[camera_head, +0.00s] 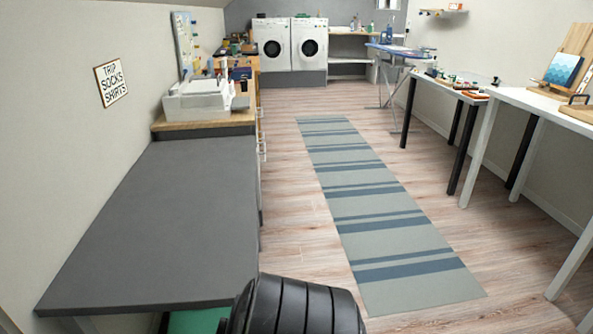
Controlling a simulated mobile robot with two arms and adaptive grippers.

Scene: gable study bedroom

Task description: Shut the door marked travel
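No door marked travel shows in this view, and I cannot read the word travel anywhere. A white sign (111,82) on the left wall reads "TRIP SOCKS SHIRTS". Below it runs a long dark grey worktop (165,215). Cabinet fronts under the far counter on the left are seen only edge-on, with small handles (263,148) along them. Neither of my grippers is in view.
A striped rug (362,190) lies on clear wooden floor down the middle. Tables (530,100) and an ironing board (400,50) stand at the right. Two white washers (271,48) stand at the back. A black ribbed shape (300,308) cuts in at the bottom; I cannot identify it.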

